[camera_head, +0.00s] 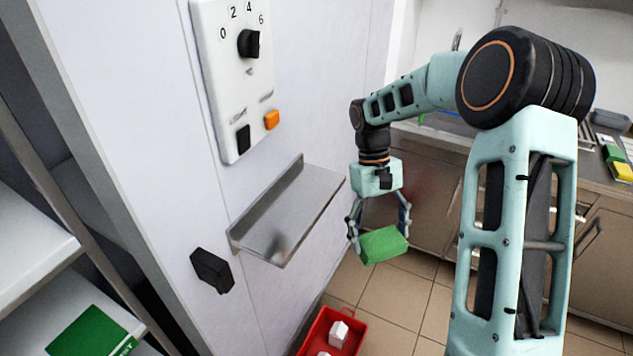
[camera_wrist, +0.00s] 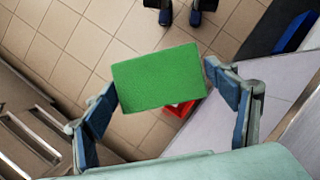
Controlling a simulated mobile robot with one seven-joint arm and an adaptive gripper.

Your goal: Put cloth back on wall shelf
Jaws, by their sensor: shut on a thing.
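The green cloth (camera_head: 383,245) is a folded block held in my gripper (camera_head: 380,230), which points down. The wrist view shows the cloth (camera_wrist: 158,80) between the two blue-padded fingers of the gripper (camera_wrist: 165,105). The metal wall shelf (camera_head: 290,213) is fixed to the white wall, to the left of my gripper in the head view. Its visible top is bare. The cloth is apart from the shelf, out over the floor.
A white control panel (camera_head: 236,75) with a black knob is above the shelf, and a black fitting (camera_head: 212,270) is below left. A red crate (camera_head: 362,334) with white items stands on the floor. A counter (camera_head: 590,130) is at the right. A green item (camera_head: 88,332) lies at lower left.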

